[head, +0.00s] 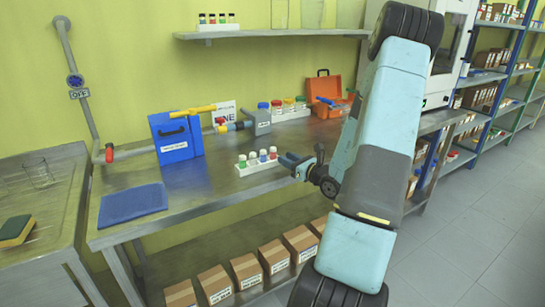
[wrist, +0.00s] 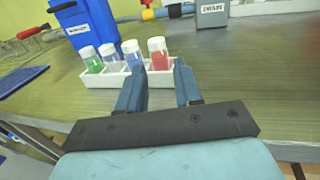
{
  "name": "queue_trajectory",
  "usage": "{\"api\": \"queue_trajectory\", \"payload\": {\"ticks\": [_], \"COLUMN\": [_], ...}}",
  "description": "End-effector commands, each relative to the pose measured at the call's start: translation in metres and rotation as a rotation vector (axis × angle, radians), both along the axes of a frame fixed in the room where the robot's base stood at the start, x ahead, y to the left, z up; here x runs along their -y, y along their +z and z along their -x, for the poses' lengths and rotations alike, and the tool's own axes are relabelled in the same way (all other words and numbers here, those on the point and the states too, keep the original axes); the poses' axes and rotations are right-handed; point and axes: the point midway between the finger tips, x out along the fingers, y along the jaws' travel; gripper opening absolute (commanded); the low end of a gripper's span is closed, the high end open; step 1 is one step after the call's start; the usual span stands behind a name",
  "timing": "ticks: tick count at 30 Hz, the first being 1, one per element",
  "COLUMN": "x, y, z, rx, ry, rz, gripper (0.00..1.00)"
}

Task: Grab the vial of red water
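A white rack (head: 258,167) holds several small vials near the front edge of the steel bench; it also shows in the wrist view (wrist: 124,81). The vial of red water (wrist: 158,54) stands upright at the rack's right end, with a white cap. In the head view the red vial (head: 273,153) is the one closest to my gripper. Green and blue vials stand to its left. My gripper (wrist: 158,66) is open, its two blue fingers apart and pointing at the red vial. From the wrist view I cannot tell whether the fingertips reach around it. The gripper (head: 288,159) shows just right of the rack in the head view.
A blue box (head: 176,137), a grey container (head: 262,123) and an orange case (head: 327,90) stand behind on the bench (head: 215,185). A blue mat (head: 133,203) lies at left. Cardboard boxes (head: 246,269) sit on the shelf below.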

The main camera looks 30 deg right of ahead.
Motion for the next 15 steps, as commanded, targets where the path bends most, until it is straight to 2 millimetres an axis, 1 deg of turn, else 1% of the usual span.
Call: {"api": "queue_trajectory", "payload": {"ticks": [5, 8, 12, 15], "x": [-0.004, -0.007, -0.013, -0.016], "y": [0.001, 0.002, 0.002, 0.003], "z": [-0.008, -0.019, -0.038, -0.048], "rx": [0.001, 0.0, 0.0, 0.001], "ry": [0.003, 0.003, 0.003, 0.003], "rz": [0.0, 0.0, -0.001, 0.0], "gripper": [0.34, 0.34, 0.34, 0.34]}}
